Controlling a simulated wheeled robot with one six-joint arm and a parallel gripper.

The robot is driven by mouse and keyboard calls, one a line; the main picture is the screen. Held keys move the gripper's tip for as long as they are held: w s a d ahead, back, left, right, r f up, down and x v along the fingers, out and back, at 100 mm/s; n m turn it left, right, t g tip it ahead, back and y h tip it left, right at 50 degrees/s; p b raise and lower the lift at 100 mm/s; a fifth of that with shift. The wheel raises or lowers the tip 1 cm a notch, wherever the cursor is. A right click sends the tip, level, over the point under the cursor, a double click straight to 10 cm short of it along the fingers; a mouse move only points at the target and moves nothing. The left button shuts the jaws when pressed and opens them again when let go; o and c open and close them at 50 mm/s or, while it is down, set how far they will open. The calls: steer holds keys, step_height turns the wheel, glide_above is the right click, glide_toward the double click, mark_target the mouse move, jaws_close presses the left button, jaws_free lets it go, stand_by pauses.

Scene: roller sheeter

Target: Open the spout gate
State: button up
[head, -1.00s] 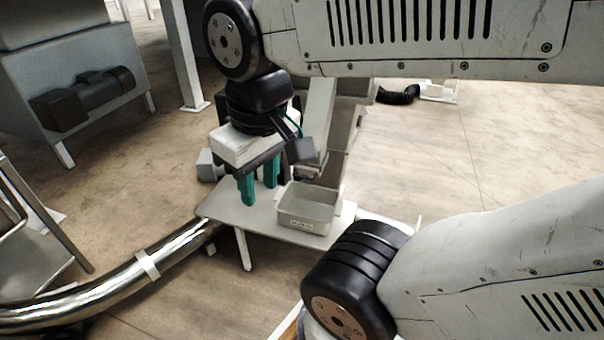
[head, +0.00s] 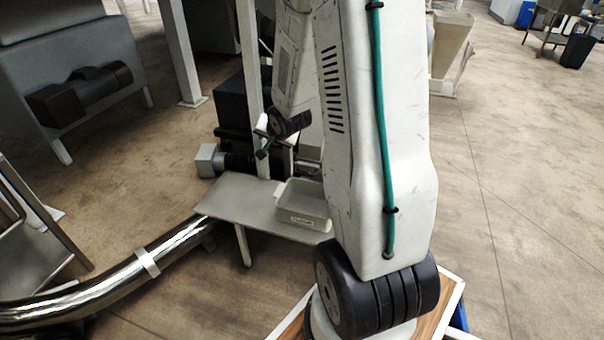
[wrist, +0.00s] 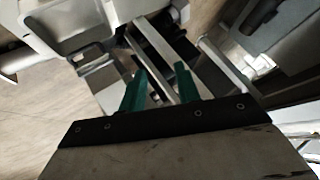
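In the wrist view, my gripper (wrist: 160,70) has its two green fingers well apart, with nothing clamped between them. Pale metal bars of the machine (wrist: 152,45) run beyond and between the fingertips. I cannot tell which part is the spout gate, or whether a fingertip touches anything. In the head view my arm covers much of the machine, and the fingers cannot be made out clearly.
A grey bin (head: 303,206) sits on a metal table (head: 235,200) in front of the machine, partly behind my arm. A shiny curved pipe (head: 110,290) runs at the lower left. A machine with a dark motor (head: 85,95) stands at the back left. Open floor (head: 520,170) lies right.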

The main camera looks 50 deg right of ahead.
steer(key=d+f+m+t, duration=0.2)
steer(key=d+f+m, duration=0.1)
steer(key=d+f, duration=0.3)
steer(key=m+t+h, duration=0.2)
steer(key=m+t, duration=0.3)
steer(key=m, duration=0.4)
glide_toward(304, 174)
steer(key=w, duration=0.3)
steer(key=shift+h, duration=0.3)
steer(key=x, duration=0.8)
steer(key=shift+s+d+f, duration=0.15)
steer(key=shift+d+f, duration=0.2)
jaws_close()
